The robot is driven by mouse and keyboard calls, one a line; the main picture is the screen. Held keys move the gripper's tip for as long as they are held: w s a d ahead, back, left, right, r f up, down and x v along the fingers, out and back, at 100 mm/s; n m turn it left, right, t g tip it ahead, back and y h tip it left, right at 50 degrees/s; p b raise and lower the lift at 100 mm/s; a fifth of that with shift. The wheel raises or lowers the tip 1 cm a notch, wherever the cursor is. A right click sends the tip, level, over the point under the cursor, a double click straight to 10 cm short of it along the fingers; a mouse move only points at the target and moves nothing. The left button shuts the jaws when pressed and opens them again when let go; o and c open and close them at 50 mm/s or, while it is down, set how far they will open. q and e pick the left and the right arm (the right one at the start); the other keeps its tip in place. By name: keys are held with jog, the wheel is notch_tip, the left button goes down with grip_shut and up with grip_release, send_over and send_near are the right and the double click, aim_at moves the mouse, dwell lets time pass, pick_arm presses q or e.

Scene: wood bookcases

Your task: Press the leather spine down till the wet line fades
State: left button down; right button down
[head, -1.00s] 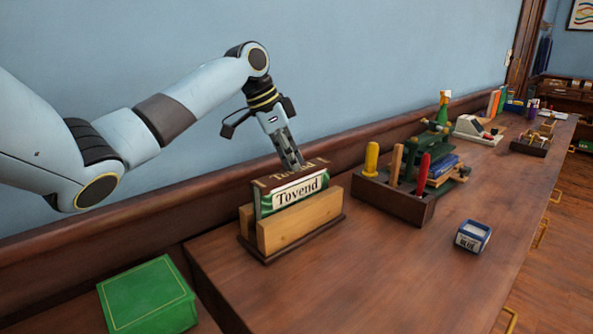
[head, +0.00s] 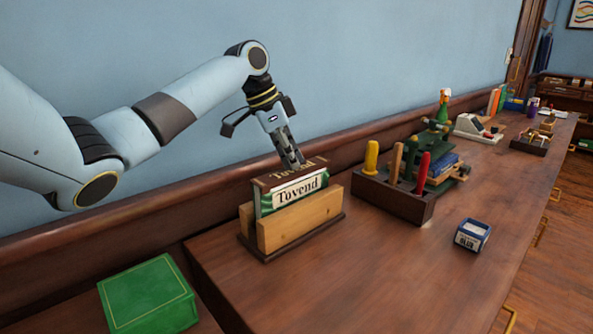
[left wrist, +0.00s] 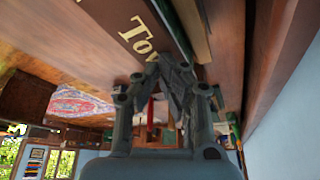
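A book with a brown leather spine (head: 268,181) stands spine up between the boards of a wooden press (head: 299,222). Gold "Tovend" lettering runs along the spine, and its green and white cover (head: 297,190) shows above the front board. The spine also shows in the left wrist view (left wrist: 118,22). My left gripper (head: 295,163) comes down from above onto the spine's far side. Its fingertips (left wrist: 176,64) are together at the lettering, with nothing seen between them. They look to touch the spine. I cannot make out a wet line. My right gripper is not in view.
A dark tool holder (head: 400,202) with yellow, tan and red handles stands right of the press. A small blue box (head: 472,235) lies near the front edge. A green box (head: 148,297) sits at lower left. Bare wood lies between press and blue box.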

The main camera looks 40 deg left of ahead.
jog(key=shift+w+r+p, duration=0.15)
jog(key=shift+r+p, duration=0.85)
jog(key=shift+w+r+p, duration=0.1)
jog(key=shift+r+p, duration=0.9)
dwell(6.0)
